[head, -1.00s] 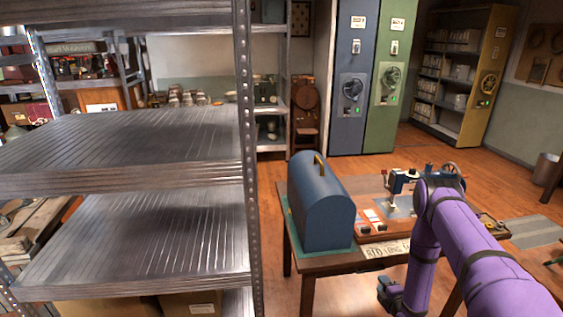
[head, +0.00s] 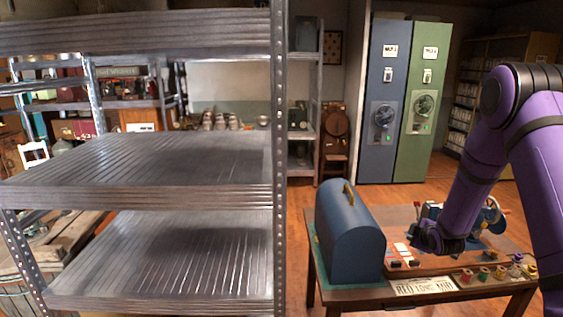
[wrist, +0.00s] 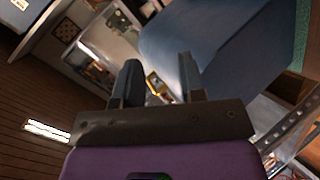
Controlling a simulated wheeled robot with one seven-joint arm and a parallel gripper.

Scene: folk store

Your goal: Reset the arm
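My purple arm (head: 480,185) rises at the right of the head view and bends down over the table. Its dark end, my gripper (head: 438,240), is above or beside the sewing machine, just right of the blue domed case (head: 350,240); contact cannot be told. In the wrist view my gripper (wrist: 159,72) has its two fingers apart with nothing held between them. The blue case (wrist: 220,45) fills the upper right there, beyond the fingers, and its yellow handle (wrist: 154,84) shows between them. The sewing machine (head: 490,216) is partly hidden by my arm.
The wooden table (head: 460,296) holds several thread spools (head: 485,273) and a lettered plate (head: 424,286) along its front. A metal shelf rack (head: 150,170) with bare shelves stands close at the left. Blue and green cabinets (head: 400,100) stand behind. Wooden floor shows between.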

